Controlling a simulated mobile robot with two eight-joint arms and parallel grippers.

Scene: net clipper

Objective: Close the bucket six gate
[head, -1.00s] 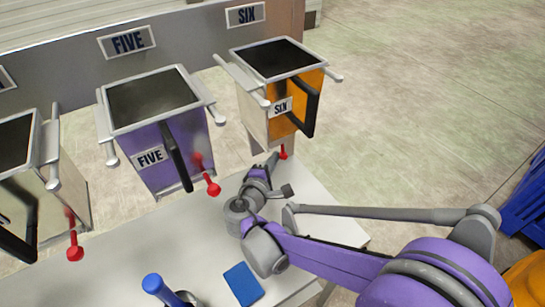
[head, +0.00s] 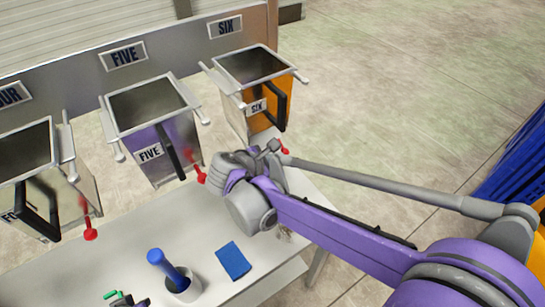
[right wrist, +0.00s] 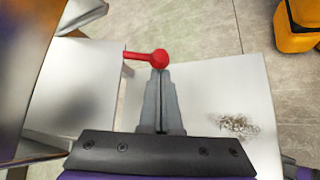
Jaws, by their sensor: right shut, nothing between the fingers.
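Bucket six (head: 272,108) is an open-topped orange and metal bucket with a black handle and a SIX label, at the back right of the row in the head view. Its red gate lever (head: 285,151) shows low at its front, partly behind my right arm. In the right wrist view the red lever (right wrist: 150,56) points left, with its ball end at my fingertips. My right gripper (right wrist: 160,72) is shut and empty, its tips touching or just below the ball; I cannot tell which. In the head view my right gripper (head: 272,148) is beside the lever.
Bucket five (head: 160,140), purple with its own red lever (head: 200,175), stands to the left. The white table (head: 215,275) holds a blue cloth (head: 233,261) and a blue-handled tool in a cup (head: 165,266). A scribbly pile (right wrist: 237,126) lies on the table.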

